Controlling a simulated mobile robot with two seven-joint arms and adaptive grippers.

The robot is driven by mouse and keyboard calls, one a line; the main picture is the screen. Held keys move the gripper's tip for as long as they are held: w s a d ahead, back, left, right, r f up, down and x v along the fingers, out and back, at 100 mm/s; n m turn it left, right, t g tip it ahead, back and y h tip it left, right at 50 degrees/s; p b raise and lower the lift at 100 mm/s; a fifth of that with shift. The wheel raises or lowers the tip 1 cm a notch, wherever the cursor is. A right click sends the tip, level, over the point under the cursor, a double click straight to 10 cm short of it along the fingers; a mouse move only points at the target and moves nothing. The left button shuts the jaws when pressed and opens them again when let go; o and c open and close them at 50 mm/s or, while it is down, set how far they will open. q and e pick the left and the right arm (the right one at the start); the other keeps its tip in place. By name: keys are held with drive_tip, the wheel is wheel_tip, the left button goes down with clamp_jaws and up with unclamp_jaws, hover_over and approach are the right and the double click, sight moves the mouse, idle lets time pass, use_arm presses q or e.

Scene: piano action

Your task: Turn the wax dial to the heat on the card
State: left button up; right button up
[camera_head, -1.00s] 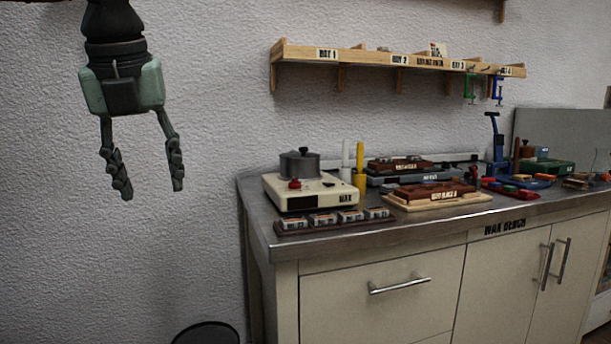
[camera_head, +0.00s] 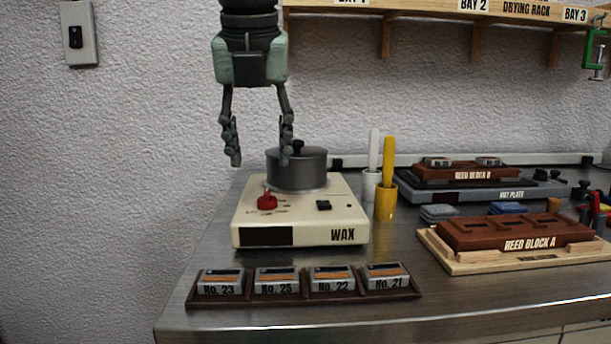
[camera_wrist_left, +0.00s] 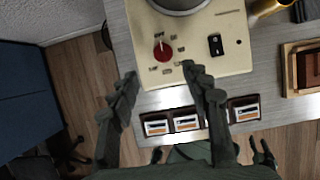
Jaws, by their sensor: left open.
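The wax heater (camera_head: 300,222) is a cream box labelled WAX on the steel bench, with a grey lidded pot (camera_head: 297,170) on top. Its red dial (camera_head: 267,202) is at the front left of the top face; the dial also shows in the left wrist view (camera_wrist_left: 162,50), with small marks around it too blurred to read. My left gripper (camera_head: 260,160) is open and empty, pointing down above the heater's back left. In the left wrist view its fingers (camera_wrist_left: 160,85) stand apart below the dial, not touching it. No heat card can be made out.
A dark tray (camera_head: 305,298) of numbered tins lies in front of the heater. White and yellow sticks in holders (camera_head: 386,205) stand at its right. Reed Block A (camera_head: 515,232) and a hot plate (camera_head: 475,187) are further right. A shelf (camera_head: 420,14) hangs above.

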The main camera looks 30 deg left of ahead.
sight(266, 192)
use_arm(q)
drive_tip(key=x, duration=0.7)
drive_tip(key=shift+w+f, duration=0.25)
drive_tip(key=shift+w, duration=0.2)
use_arm(e)
drive_tip(key=shift+w+a+r+t, duration=0.1)
drive_tip(key=shift+w+t, duration=0.05)
drive_tip(key=shift+w, duration=0.35)
drive_tip(key=shift+w+a+t, duration=0.1)
drive_tip(key=shift+w+t, duration=0.05)
drive_tip(key=shift+w, duration=0.35)
